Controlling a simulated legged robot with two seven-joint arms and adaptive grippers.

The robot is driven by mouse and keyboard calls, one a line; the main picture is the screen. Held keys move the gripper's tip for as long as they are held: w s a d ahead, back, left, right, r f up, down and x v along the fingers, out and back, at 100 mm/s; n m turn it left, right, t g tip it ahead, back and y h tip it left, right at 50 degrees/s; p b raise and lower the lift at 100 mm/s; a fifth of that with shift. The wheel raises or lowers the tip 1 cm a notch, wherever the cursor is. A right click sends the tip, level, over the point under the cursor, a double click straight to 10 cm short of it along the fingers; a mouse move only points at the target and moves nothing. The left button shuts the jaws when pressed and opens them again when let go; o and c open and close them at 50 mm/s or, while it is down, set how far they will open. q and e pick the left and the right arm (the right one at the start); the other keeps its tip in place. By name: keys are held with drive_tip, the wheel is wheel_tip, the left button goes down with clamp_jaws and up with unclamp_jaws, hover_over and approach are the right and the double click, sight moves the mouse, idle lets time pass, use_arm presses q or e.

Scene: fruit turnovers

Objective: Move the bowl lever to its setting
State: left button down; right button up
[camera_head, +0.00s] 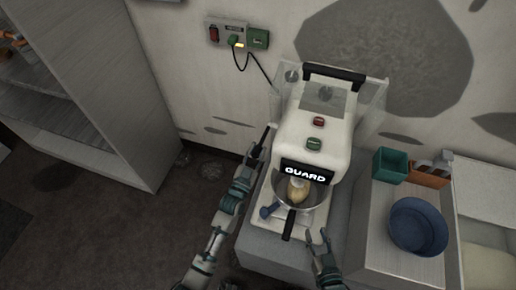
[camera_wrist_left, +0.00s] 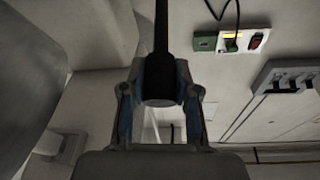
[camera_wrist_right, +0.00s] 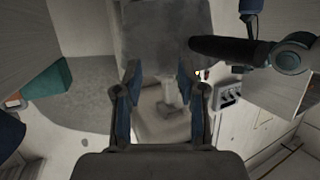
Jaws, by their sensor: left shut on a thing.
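The white mixer (camera_head: 313,135) stands on a counter with a "GUARD" sign on its front. Its metal bowl (camera_head: 283,188) sits below the head with pale contents. A black lever (camera_head: 265,134) rises at the mixer's left side. My left gripper (camera_head: 255,154) is shut on this lever. In the left wrist view the lever's dark thick end (camera_wrist_left: 161,88) sits between the fingers and its thin rod runs upward. My right gripper (camera_head: 324,244) is in front of the mixer, right of the bowl. In the right wrist view it (camera_wrist_right: 161,100) is open and empty.
A blue bowl (camera_head: 418,226) and a green box (camera_head: 390,165) stand on the right counter. A wall socket (camera_head: 237,34) with a plugged cord is behind. A shelf unit (camera_head: 100,80) stands left.

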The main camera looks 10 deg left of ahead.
use_arm(q)
drive_tip(key=shift+s+f, duration=0.1)
drive_tip(key=shift+f, duration=0.55)
use_arm(e)
drive_tip(key=shift+w+a+r+t+y, duration=0.2)
drive_tip(key=shift+r+t, duration=0.1)
drive_tip(key=shift+r, duration=0.1)
drive_tip(key=shift+w+a+r+t+y, duration=0.1)
drive_tip(key=shift+w+r+t, duration=0.05)
drive_tip(key=shift+r+t, duration=0.2)
use_arm(q)
drive_tip(key=c, duration=1.2)
unclamp_jaws()
drive_tip(key=o, duration=0.4)
drive_tip(key=shift+r, duration=0.1)
drive_tip(key=shift+c, duration=0.2)
drive_tip(key=shift+r, duration=0.15)
use_arm(e)
drive_tip(key=shift+w, duration=0.1)
use_arm(q)
drive_tip(key=shift+s+a, duration=0.1)
drive_tip(key=v, duration=1.1)
drive_tip(key=shift+s+f, duration=0.2)
drive_tip(key=shift+s, duration=0.1)
drive_tip(key=shift+c, duration=0.3)
